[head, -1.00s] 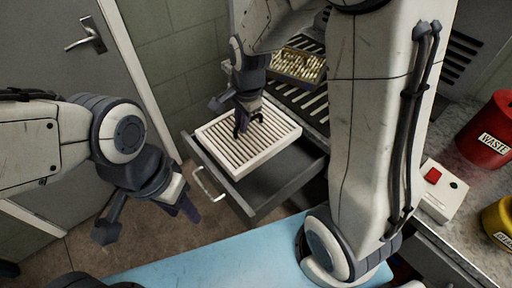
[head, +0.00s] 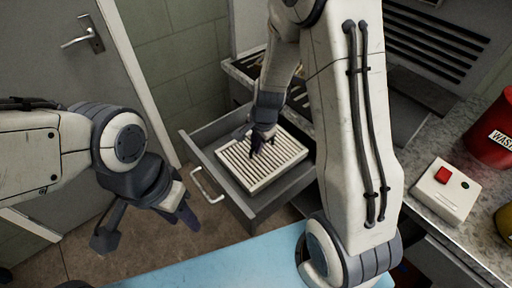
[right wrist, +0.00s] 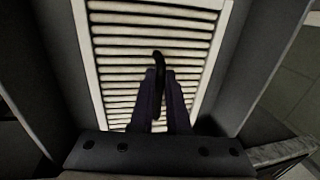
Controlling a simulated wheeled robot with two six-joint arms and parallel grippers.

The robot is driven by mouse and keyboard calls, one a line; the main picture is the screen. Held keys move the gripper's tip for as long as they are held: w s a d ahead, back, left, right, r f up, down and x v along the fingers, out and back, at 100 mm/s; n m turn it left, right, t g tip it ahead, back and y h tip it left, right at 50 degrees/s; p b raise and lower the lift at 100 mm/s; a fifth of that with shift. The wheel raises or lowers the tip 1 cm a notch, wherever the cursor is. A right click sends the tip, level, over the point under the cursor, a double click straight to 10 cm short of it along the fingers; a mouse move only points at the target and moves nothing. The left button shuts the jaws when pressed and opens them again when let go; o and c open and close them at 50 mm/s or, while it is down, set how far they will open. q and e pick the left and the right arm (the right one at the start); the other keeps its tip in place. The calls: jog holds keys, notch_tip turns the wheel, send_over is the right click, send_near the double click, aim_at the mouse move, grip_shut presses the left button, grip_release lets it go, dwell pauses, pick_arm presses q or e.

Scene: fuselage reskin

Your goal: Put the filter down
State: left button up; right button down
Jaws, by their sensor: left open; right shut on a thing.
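The filter is a cream slatted panel (head: 284,166) in the head view. It sits within the open grey drawer (head: 270,203), inside its walls; I cannot tell whether it rests on the drawer's floor. My right gripper (head: 258,145) is over the filter, shut on its dark handle. In the right wrist view the slats of the filter (right wrist: 205,45) fill the middle, and the right gripper's fingers (right wrist: 163,80) close around the dark curved handle (right wrist: 158,62). My left gripper (head: 182,205) is open and empty, left of the drawer.
The drawer's handle (head: 205,187) faces the lower left. A light blue surface (head: 210,268) lies in front. A white box with a red button (head: 445,190) and a red waste bin (head: 492,135) stand on the counter at right. A grey door (head: 60,110) is at left.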

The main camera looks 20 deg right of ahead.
aim_at(261, 160)
jog(key=shift+a+f, duration=0.1)
jog(key=shift+f, duration=0.15)
jog(key=c, duration=1.3)
grip_release()
jog(key=shift+f, duration=0.1)
jog(key=o, duration=0.4)
jog(key=shift+r, duration=0.5)
notch_tip(261, 160, up, 10)
jog(key=s+p, duration=0.2)
jog(key=p, duration=0.1)
jog(key=s+a+r+n, duration=0.2)
jog(key=s+a+n, duration=0.2)
jog(key=s+n, duration=0.3)
jog(key=s+a+r+n+g, duration=0.1)
jog(key=s+a+r+n, duration=0.2)
jog(key=s+n, duration=0.4)
jog(key=s+a+r+n+g, duration=0.1)
jog(key=s+a+r+n, duration=0.2)
jog(key=s+a+n, duration=0.2)
jog(key=shift+s+a+n, duration=0.2)
jog(key=shift+s+n, duration=0.7)
jog(key=shift+n, duration=0.3)
